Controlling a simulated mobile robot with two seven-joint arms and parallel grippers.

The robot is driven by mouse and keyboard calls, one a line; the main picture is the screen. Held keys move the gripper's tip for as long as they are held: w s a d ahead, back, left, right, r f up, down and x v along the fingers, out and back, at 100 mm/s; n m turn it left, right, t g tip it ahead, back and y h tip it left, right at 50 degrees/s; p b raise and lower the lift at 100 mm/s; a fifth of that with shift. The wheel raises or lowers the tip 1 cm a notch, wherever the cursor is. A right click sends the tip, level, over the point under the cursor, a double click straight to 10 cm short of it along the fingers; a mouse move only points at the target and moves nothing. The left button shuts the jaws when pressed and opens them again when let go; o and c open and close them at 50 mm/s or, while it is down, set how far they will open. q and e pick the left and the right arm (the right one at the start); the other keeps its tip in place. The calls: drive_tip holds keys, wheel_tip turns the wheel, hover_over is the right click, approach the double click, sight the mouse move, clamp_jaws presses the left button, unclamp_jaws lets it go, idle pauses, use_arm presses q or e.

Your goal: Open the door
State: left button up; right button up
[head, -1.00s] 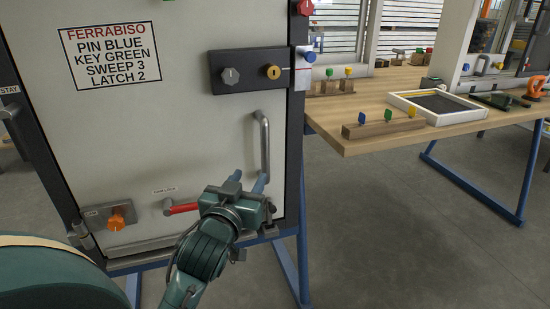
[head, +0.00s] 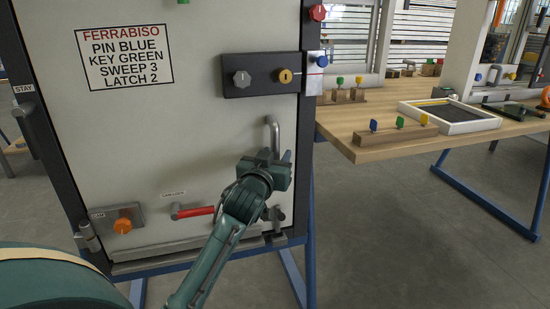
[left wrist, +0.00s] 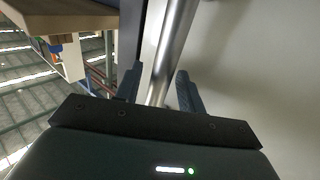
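The pale door (head: 130,150) stands in a dark frame and looks closed. Its vertical metal bar handle (head: 275,131) is near the right edge. My left gripper (head: 281,157) is at this handle and hides its middle. In the left wrist view, the handle (left wrist: 172,45) passes between the two spread fingers of my left gripper (left wrist: 160,85); there seems to be a gap beside it, so the fingers are open around the bar. My right gripper is not in view.
The door carries a panel (head: 232,88) with a grey knob and a yellow key lock, a red lever (head: 197,211), an orange knob (head: 122,226) and a sign (head: 118,56). A wooden table (head: 370,150) with key blocks and a tray stands right of the door.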

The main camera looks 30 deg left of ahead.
use_arm(q)
drive_tip(key=shift+c, duration=0.3)
clamp_jaws()
idle(0.3)
